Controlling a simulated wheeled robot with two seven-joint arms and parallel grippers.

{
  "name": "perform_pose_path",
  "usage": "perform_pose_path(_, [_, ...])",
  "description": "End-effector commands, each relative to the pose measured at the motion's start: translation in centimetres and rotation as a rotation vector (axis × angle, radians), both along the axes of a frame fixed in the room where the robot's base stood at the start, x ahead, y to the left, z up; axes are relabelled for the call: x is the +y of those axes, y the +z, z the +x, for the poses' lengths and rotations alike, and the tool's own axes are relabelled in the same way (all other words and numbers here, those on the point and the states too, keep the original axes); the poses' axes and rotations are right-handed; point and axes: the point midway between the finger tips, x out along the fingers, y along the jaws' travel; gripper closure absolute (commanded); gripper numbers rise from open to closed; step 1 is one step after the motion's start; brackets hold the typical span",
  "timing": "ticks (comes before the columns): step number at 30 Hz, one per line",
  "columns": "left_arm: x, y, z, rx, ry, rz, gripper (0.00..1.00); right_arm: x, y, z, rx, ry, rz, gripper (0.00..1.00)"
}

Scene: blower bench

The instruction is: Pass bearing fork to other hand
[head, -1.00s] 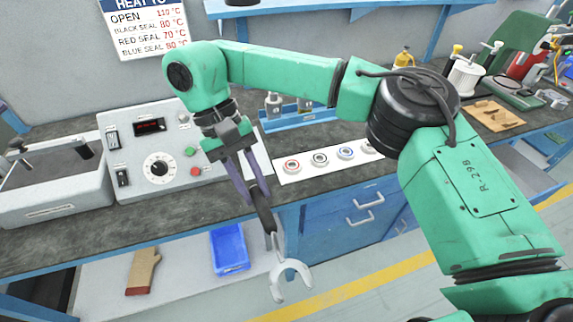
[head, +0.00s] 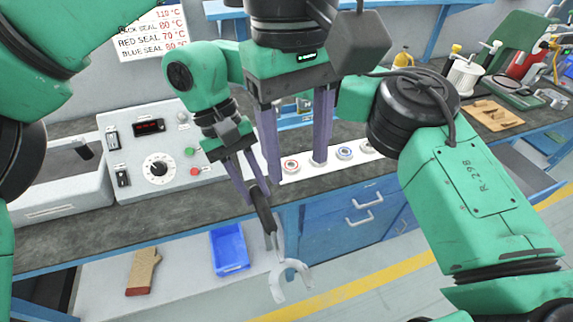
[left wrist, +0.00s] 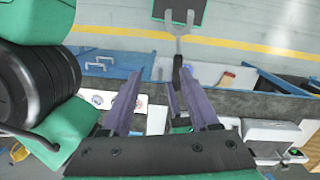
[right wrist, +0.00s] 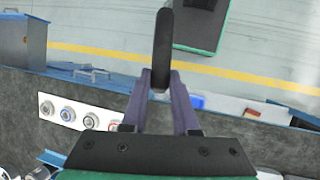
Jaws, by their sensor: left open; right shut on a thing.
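The bearing fork (head: 289,272) has a black handle and a grey two-pronged head, which hangs down in front of the bench. My right gripper (head: 256,188) is shut on the handle's upper part. The handle also stands between its fingers in the right wrist view (right wrist: 162,45). My left gripper (head: 298,170) is open and empty, its fingers pointing down beside the right gripper in the head view. In the left wrist view the fork (left wrist: 179,45) lies beyond the open left fingers (left wrist: 163,76), and the right gripper shows between them.
A heater control box (head: 150,165) stands on the bench at left. Bearings with coloured seals lie on a white strip (head: 305,170), partly hidden by my left gripper. A blue bin (head: 229,248) and a brown glove (head: 142,270) lie on the lower shelf. Blue drawers (head: 345,225) are under the bench.

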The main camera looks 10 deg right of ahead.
Motion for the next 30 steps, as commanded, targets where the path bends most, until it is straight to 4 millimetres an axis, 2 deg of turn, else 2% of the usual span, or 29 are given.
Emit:
perform_pose_path(1, [0.2,-1.5,0.3,-0.025,-0.039,0.085,0.38,0.0,0.0,0.0,0.001,0.0,0.0,1.0])
perform_pose_path(3, [0.6,-3.0,0.8,-0.045,-0.083,0.172,0.38,0.0,0.0,0.0,0.001,0.0,0.0,1.0])
perform_pose_path(6, [1.0,-4.1,1.1,-0.055,-0.112,0.231,0.38,0.0,0.0,0.0,0.001,0.0,0.0,1.0])
perform_pose_path(11, [1.4,-5.9,1.2,-0.053,-0.116,0.238,0.38,0.0,0.0,0.0,0.001,0.0,0.0,1.0])
perform_pose_path(22, [3.1,-14.1,1.0,-0.051,-0.115,0.235,0.38,0.0,0.0,0.0,0.001,0.0,0.0,1.0])
perform_pose_path(26, [3.3,-15.6,0.9,-0.051,-0.114,0.234,0.38,0.0,0.0,0.0,0.001,0.0,0.0,1.0])
perform_pose_path(30, [3.4,-16.0,0.9,-0.052,-0.114,0.232,0.38,0.0,0.0,0.0,0.001,0.0,0.0,1.0])
